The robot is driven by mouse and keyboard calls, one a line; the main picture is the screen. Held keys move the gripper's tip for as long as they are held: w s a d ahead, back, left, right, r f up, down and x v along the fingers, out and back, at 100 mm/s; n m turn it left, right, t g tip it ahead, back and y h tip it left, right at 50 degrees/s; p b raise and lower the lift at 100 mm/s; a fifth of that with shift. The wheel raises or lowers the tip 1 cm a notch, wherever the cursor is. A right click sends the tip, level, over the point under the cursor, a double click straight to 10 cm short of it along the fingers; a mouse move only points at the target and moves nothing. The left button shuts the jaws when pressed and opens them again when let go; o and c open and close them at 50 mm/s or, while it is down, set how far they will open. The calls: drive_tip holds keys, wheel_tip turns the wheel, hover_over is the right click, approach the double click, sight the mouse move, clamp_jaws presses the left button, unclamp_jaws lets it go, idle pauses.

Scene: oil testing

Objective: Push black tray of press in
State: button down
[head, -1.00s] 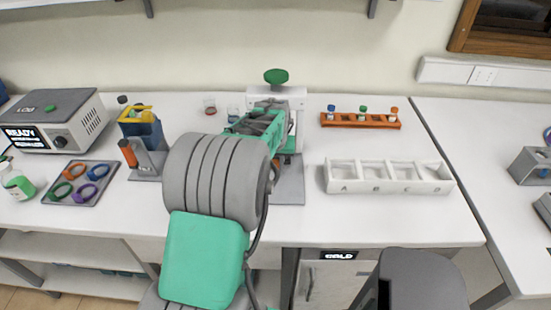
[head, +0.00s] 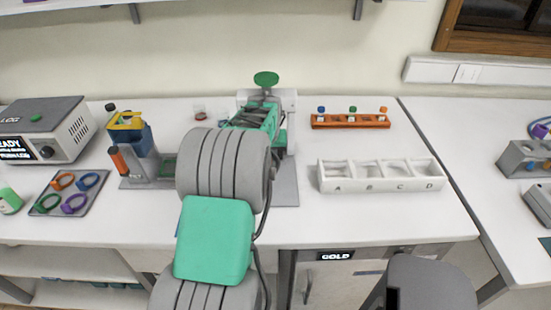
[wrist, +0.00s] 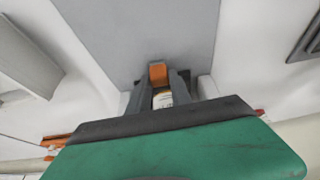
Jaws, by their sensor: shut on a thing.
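A white stand with a green knob (head: 266,79) stands at the middle back, on a grey base plate (head: 286,192). A second stand with a blue body and yellow top (head: 128,130) is to its left on a grey base. I cannot tell for certain which is the press, and no black tray is clearly seen. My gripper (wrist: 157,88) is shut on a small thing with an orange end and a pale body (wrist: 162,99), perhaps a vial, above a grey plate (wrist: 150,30). In the head view my arm hides the fingertips.
An orange rack (head: 320,126) with several capped vials is at the back right. A white box lettered A to D (head: 346,184) is in front of it. A tray of coloured rings (head: 58,203) and a heater-like box (head: 45,110) are at the left.

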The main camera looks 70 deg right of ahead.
drive_tip(key=c, duration=1.6)
unclamp_jaws()
drive_tip(key=shift+w+d+r, duration=0.15)
drive_tip(key=shift+w+r, duration=0.05)
drive_tip(key=shift+o, duration=1.4)
drive_tip(key=shift+w+d+f, duration=0.1)
drive_tip(key=shift+o, duration=0.8)
drive_tip(key=b+v, duration=0.1)
drive_tip(key=v, duration=0.6)
drive_tip(key=shift+a+r, duration=0.25)
drive_tip(key=shift+r, duration=0.05)
